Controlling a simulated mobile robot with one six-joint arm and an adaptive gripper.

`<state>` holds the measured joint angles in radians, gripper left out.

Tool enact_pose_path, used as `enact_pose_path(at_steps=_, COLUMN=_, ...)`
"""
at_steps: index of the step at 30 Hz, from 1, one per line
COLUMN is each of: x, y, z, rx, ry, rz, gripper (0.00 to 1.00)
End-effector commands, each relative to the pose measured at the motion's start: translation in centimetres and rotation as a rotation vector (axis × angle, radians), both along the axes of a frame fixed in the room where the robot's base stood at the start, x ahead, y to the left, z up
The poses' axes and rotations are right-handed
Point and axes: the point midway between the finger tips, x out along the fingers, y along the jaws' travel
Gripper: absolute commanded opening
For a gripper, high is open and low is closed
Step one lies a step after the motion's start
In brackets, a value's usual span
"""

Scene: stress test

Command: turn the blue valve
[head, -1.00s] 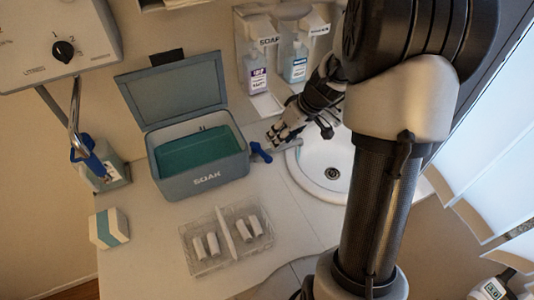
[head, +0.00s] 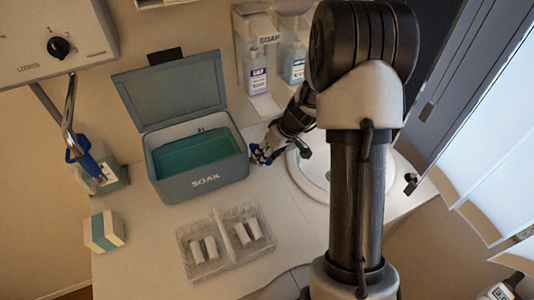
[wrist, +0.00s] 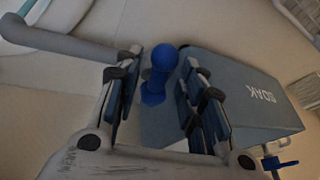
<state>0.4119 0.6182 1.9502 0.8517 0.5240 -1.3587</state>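The blue valve (wrist: 165,58) has a round knob on a short stem. In the wrist view it stands between the two fingers of my gripper (wrist: 160,92), with gaps visible beside it. The fingers are apart, one on each side, and I cannot tell whether either touches it. In the head view my gripper (head: 264,151) is at the right side of the grey SOAK box, by the sink. It mostly covers the valve there, and only bits of blue show among the fingers.
The open SOAK box (head: 206,181), with teal inside, stands close left of my gripper; it also shows in the wrist view (wrist: 240,85). The white sink (head: 303,178) is at the right. A clear rack (head: 222,236) and a small teal-and-white box (head: 104,231) are in front.

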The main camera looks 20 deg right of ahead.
Motion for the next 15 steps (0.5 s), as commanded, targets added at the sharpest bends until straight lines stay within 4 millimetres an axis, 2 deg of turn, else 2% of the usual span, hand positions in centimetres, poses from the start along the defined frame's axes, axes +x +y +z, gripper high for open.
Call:
enact_pose_path(at_steps=2, x=0.00, y=0.00, z=0.01, rx=0.000, ry=0.000, rz=0.000, gripper=0.30)
enact_pose_path(at_steps=15, x=-0.02, y=0.00, z=0.02, rx=0.000, ry=0.000, rz=0.000, gripper=0.01)
